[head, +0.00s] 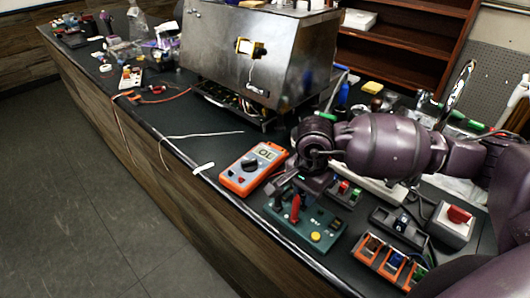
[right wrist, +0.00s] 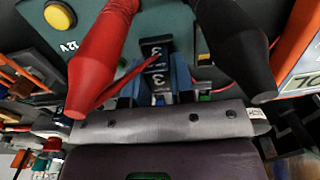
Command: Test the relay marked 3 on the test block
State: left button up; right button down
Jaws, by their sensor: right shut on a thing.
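The green test block (head: 328,245) lies on the bench in the head view, with a yellow button (head: 315,236) and a red probe (head: 295,208) standing on it. My right gripper (head: 285,190) is low over its far left part. In the right wrist view, my right gripper (right wrist: 157,90) is shut on a dark relay (right wrist: 156,52) with white marks that look like a 3. The relay is at the block, between the red probe (right wrist: 95,65) and a black probe (right wrist: 238,45). I cannot tell whether it is fully seated. My left gripper is out of view.
An orange multimeter (head: 239,182) reading OL stands left of the block. An orange-framed tray (head: 366,247), a dark tray (head: 385,217) and a red-switch box (head: 456,225) lie to the right. The metal brewer (head: 225,45) stands behind. The bench left of the multimeter has clear room.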

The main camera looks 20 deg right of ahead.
jog(key=shift+r+p, duration=0.75)
jog(key=shift+r, duration=1.1)
jog(key=shift+r+p, duration=0.3)
jog(key=shift+r, duration=0.35)
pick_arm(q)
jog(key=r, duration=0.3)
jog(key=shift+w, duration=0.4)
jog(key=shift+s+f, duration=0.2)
